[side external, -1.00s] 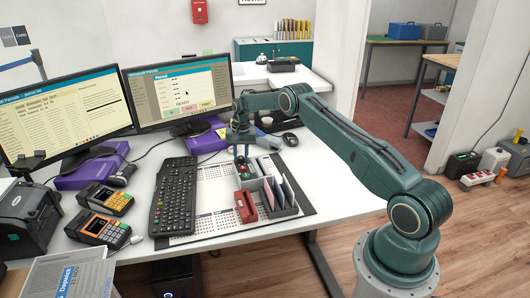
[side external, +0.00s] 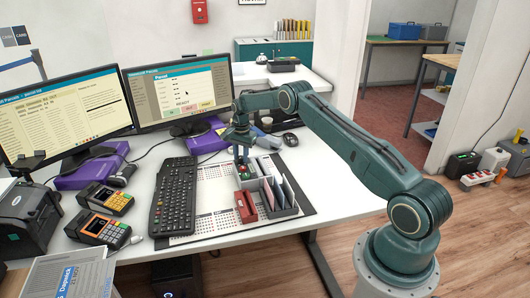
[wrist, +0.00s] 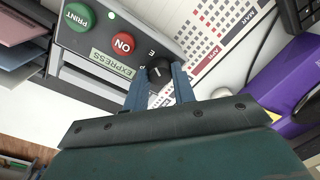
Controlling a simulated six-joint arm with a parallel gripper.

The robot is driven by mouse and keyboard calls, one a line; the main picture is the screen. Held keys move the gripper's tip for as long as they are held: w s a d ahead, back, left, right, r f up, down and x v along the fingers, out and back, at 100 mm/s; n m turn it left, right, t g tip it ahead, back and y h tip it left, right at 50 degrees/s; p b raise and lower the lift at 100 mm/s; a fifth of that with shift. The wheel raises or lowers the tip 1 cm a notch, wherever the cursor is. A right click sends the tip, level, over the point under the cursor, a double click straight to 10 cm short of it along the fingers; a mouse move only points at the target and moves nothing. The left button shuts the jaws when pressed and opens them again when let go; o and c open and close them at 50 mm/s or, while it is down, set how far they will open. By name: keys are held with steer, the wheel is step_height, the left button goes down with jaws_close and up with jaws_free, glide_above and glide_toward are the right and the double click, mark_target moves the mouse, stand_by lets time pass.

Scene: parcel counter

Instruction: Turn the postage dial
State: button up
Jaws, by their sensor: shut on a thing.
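The postage dial (wrist: 158,68) is a small black knob with a light pointer mark on the grey panel of a postage machine (wrist: 84,44). Lettering shows beside the dial, partly hidden by a finger. In the side view my gripper (side external: 241,158) points down at the machine, where the dial is too small to make out.
Upright dividers (side external: 280,192) and a red stapler-like item (side external: 246,206) stand close to the machine. A keyboard (side external: 174,196) lies to its left, card terminals (side external: 98,228) farther left. A purple stand (side external: 204,138) and monitor (side external: 178,92) are behind. The calendar mat (side external: 208,206) has bare space.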

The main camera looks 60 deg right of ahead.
stand_by(0.3)
steer(key=o, duration=1)
steer(key=shift+r, duration=0.1)
step_height(320, 180, up, 14)
steer(key=shift+s, duration=0.35)
